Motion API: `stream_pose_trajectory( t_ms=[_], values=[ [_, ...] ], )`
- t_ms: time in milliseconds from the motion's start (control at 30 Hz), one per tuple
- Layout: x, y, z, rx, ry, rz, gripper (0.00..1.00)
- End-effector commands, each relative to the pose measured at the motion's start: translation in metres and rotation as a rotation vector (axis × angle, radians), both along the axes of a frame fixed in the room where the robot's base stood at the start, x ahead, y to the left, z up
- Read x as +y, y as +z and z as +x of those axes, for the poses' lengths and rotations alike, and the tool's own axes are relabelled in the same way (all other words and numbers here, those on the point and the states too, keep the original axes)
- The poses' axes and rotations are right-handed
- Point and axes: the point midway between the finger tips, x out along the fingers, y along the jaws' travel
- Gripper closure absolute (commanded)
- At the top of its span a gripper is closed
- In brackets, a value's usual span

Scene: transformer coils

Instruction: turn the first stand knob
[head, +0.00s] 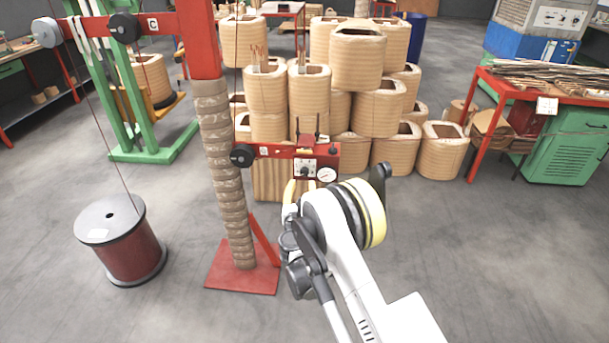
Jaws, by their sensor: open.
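A red stand (204,35) with a wrapped brown column (223,150) stands left of centre on a red foot. A black round knob (242,156) sits on its lower red side arm, left of a small red box with a gauge (326,174). Another black knob (124,27) and a grey knob (47,32) sit on the upper red arm. I cannot tell which is the first knob. My gripper (300,188) appears open below the red box, right of and below the lower black knob, apart from it in the picture. My own wrist partly hides the gripper.
A red cable spool (130,255) stands on the floor at left, with a line running up. Several tan coils (357,60) are stacked behind the stand. A red table (550,90) stands at right. The front floor is clear.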

Motion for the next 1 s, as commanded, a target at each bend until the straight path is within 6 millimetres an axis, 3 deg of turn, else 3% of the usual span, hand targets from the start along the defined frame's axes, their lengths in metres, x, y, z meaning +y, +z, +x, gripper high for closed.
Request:
stream_pose_trajectory(
  t_ms=[200, 400, 767, 900, 1000],
  values=[
    [-0.003, -0.004, 0.045, 0.001, -0.002, 0.002, 0.61],
    [-0.003, -0.002, 0.070, 0.001, -0.001, 0.003, 0.61],
    [-0.003, 0.000, 0.077, 0.001, -0.001, 0.004, 0.61],
    [-0.003, 0.000, 0.077, 0.001, -0.001, 0.004, 0.99],
    [-0.003, 0.000, 0.076, 0.001, -0.001, 0.004, 1.00]
  ],
)
